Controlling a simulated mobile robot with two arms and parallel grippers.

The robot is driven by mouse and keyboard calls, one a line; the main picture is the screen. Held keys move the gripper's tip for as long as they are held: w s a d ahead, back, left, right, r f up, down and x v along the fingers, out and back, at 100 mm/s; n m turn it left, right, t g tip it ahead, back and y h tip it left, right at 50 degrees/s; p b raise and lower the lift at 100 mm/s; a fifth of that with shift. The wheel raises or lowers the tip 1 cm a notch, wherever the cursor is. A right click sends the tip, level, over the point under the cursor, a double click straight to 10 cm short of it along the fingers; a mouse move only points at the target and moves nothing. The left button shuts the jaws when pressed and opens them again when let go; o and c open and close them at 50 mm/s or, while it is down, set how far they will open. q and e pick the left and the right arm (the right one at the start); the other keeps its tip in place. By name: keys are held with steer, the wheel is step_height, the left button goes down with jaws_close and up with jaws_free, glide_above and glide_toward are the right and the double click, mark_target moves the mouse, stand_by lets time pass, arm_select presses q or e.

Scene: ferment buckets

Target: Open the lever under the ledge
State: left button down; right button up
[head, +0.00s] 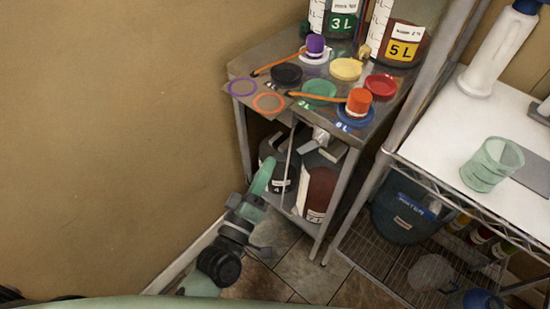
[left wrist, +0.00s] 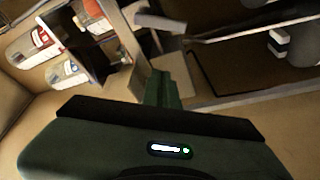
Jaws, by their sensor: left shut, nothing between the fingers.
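My left gripper (head: 265,170) is low at the left side of a small metal table, its green fingers pointing up near the table's lower shelf. Its fingers are shut with nothing between them; they also show in the left wrist view (left wrist: 163,88). A pale grey, lever-like piece (head: 318,136) shows just under the table's front ledge, above the jugs, to the right of and above my gripper. In the left wrist view a grey angled piece (left wrist: 158,20) lies beyond the fingertips, apart from them; I cannot tell whether it is the lever. My right gripper is out of view.
The table top (head: 262,62) holds coloured lids, an orange-capped item (head: 358,102) and labelled buckets (head: 398,45). A dark red jug (head: 318,188) stands on the shelf below. A wire rack (head: 375,250) is at the right, a bare wall (head: 110,130) at the left.

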mark_target(302, 149)
arm_select(q)
steer(key=p+x, duration=0.1)
steer(key=x, duration=0.9)
steer(key=s+d+f, duration=0.2)
steer(key=d, duration=0.1)
steer(key=shift+s+f, duration=0.2)
steer(key=shift+s, duration=0.05)
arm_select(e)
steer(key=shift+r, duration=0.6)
arm_select(q)
steer(key=shift+s+d+f+n+g+y+p, duration=0.15)
steer(key=shift+s+d+n+g+p, duration=0.1)
steer(key=shift+n+p, duration=0.3)
steer(key=shift+s+d+f+n+g+y+p, duration=0.15)
steer(key=shift+d+n+p, duration=0.15)
steer(key=shift+n, duration=0.35)
steer(key=shift+s+f, duration=0.1)
steer(key=shift+f, duration=0.25)
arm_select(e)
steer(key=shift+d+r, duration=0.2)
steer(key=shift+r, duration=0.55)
